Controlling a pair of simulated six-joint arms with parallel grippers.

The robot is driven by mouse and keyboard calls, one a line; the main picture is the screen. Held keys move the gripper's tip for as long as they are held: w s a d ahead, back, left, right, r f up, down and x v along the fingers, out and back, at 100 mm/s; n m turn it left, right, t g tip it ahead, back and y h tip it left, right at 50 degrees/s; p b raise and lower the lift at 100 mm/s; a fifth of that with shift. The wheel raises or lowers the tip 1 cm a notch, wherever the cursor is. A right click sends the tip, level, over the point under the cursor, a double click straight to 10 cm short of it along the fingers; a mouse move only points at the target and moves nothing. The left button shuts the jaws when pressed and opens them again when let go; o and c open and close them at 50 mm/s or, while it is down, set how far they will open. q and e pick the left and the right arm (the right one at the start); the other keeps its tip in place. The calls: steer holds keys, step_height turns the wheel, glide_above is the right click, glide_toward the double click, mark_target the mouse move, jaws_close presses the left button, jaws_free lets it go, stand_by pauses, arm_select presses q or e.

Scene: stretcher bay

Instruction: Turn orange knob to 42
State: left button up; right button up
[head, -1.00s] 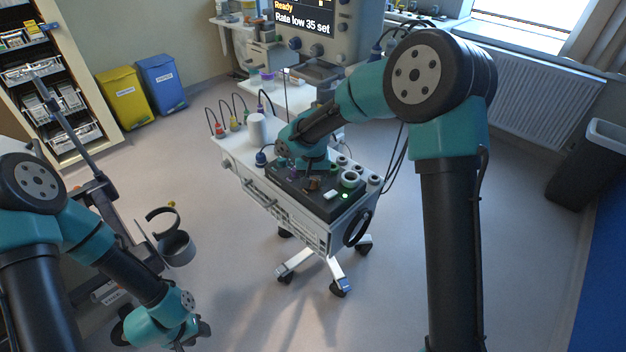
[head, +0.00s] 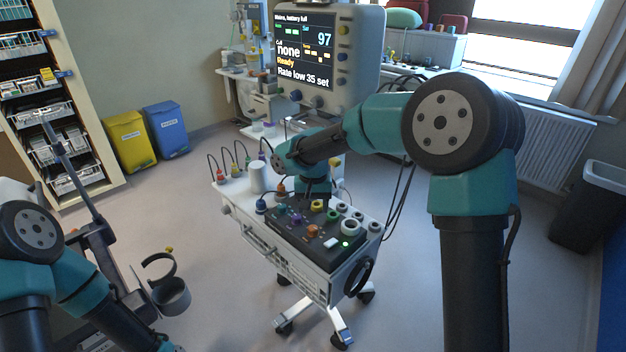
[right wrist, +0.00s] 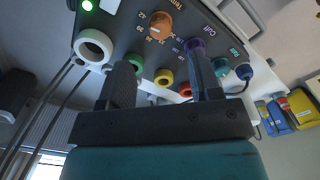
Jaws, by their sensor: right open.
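The orange knob (head: 312,231) stands on the dark control panel (head: 300,246) on top of the white cart. In the right wrist view the orange knob (right wrist: 159,25) sits under the word Temp, with numbers around it; its pale mark points towards the lower left of the picture, and I cannot tell which number it meets. My right gripper (head: 314,194) is over the back part of the panel, apart from the orange knob. In the right wrist view its two fingers (right wrist: 163,70) are spread and empty. My left gripper is outside the head view; only its arm shows.
A purple knob (right wrist: 194,47), a yellow knob (right wrist: 164,77) and a white ring (right wrist: 93,46) neighbour the orange knob. A white cylinder (head: 257,177) and cabled plugs stand on the cart's left. A monitor (head: 318,60) reads "Rate low 35 set".

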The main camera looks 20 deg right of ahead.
step_height(320, 180, up, 9)
steer(key=shift+f, duration=0.15)
stand_by(0.4)
